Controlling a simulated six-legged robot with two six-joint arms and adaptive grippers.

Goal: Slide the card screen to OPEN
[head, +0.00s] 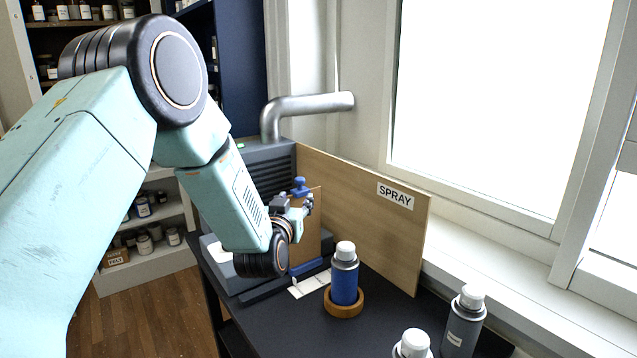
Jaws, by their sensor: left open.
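The card screen (312,238) is a brown upright panel with a blue knob (300,186) on top. Its foot is by a blue strip (312,267) on the dark table. My left gripper (305,204) is open, just below and beside the knob at the panel's upper part. I cannot tell whether it touches the knob or panel. My left wrist hides the panel's left part. A white label strip (308,284) lies in front of the screen, its writing too small to read. My right gripper is not in view.
A blue spray can (345,280) stands in a wooden ring (344,309) before the screen. Two grey cans (462,325) (412,346) stand at the front right. A wooden board marked SPRAY (365,215) stands behind. A grey vented unit (268,165) with a metal pipe (310,103) is at the back.

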